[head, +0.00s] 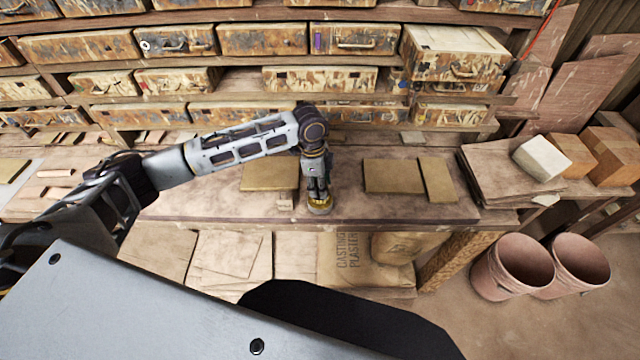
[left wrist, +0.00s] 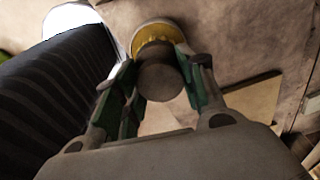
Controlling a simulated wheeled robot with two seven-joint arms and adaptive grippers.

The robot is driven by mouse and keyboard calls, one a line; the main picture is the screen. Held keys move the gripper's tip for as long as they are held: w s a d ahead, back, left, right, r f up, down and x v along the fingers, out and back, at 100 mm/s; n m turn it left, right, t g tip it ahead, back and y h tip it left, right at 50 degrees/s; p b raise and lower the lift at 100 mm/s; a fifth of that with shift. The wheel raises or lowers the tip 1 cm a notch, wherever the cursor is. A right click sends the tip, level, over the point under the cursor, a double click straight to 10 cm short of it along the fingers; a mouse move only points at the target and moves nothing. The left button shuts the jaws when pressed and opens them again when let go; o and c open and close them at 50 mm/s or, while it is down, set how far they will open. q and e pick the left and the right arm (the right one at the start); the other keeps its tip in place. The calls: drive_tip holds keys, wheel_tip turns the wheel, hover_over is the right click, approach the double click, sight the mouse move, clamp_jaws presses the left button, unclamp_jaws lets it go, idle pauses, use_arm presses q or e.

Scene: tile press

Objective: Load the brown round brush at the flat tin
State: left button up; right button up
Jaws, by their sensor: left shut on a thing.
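My left gripper (head: 317,190) is over the work table and points down at a small flat tin (head: 320,207) near the table's front edge. The tin has a pale rim and yellow inside; it also shows in the left wrist view (left wrist: 147,27). In the left wrist view my left gripper (left wrist: 157,84) has its green-padded fingers shut on the brown round brush (left wrist: 159,80). The brush covers part of the tin's yellow inside. Its lower end is hidden, so I cannot tell whether it touches the yellow. My right gripper is not in view.
Flat tan boards (head: 392,176) lie to the right of the tin, and another board (head: 268,175) lies left of it. Shelves with worn drawers (head: 262,40) stand behind the table. Bricks (head: 541,158) and two buckets (head: 512,266) are at the right.

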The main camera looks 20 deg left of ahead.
use_arm(q)
drive_tip(key=shift+r+p, duration=0.4)
drive_tip(key=shift+r, duration=2.45)
drive_tip(key=shift+f, duration=0.1)
